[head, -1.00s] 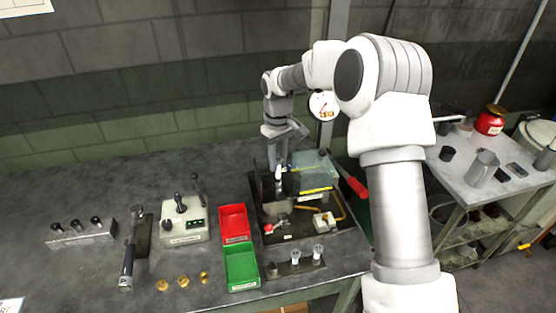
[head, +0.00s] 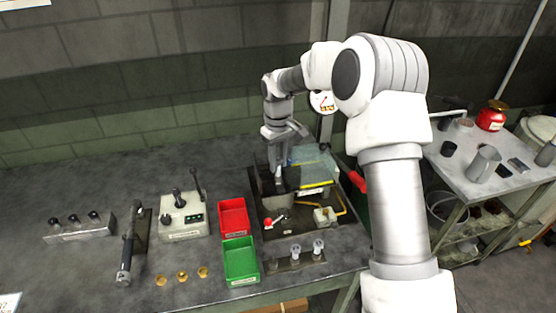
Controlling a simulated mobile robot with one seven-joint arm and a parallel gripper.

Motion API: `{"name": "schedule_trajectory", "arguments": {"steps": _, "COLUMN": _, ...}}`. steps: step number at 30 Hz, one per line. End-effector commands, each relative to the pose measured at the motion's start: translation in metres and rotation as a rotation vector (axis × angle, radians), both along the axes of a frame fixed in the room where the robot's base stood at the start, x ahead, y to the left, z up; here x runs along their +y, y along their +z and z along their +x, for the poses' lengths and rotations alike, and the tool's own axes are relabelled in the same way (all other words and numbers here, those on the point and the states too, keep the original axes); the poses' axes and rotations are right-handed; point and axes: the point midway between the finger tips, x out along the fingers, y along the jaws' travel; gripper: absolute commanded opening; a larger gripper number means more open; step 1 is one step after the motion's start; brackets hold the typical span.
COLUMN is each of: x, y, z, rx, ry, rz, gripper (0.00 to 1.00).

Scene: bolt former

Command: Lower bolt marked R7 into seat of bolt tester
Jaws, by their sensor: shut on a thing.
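My gripper (head: 277,172) points down over the bolt tester (head: 272,224), a dark-based machine with a grey block, a clear greenish guard and a red-handled lever. The gripper is shut on a bolt, which is mostly hidden between the fingers and behind the dark part of the tester. The mark R7 cannot be read at this size. The seat is also hidden, so I cannot tell whether the bolt touches it or is inside it.
A red tray (head: 234,217) and a green tray (head: 241,262) stand left of the tester. A small rack (head: 296,261) with two pale bolts sits in front. A control box (head: 184,216), a tool and brass pieces lie farther left. A cart (head: 490,180) stands at right.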

Motion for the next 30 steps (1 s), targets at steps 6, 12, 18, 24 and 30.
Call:
{"name": "schedule_trajectory", "arguments": {"steps": 6, "x": 0.000, "y": -0.006, "z": 0.000, "rx": 0.000, "ry": 0.000, "rz": 0.000, "gripper": 0.00}}
{"name": "schedule_trajectory", "arguments": {"steps": 12, "x": 0.000, "y": -0.011, "z": 0.000, "rx": -0.001, "ry": 0.000, "rz": 0.001, "gripper": 0.00}}
{"name": "schedule_trajectory", "arguments": {"steps": 18, "x": 0.000, "y": -0.016, "z": 0.000, "rx": -0.001, "ry": 0.000, "rz": 0.001, "gripper": 0.00}}
{"name": "schedule_trajectory", "arguments": {"steps": 24, "x": 0.000, "y": -0.021, "z": 0.000, "rx": -0.001, "ry": 0.000, "rz": 0.001, "gripper": 0.00}}
{"name": "schedule_trajectory", "arguments": {"steps": 30, "x": 0.000, "y": -0.026, "z": 0.000, "rx": -0.001, "ry": 0.000, "rz": 0.001, "gripper": 0.00}}
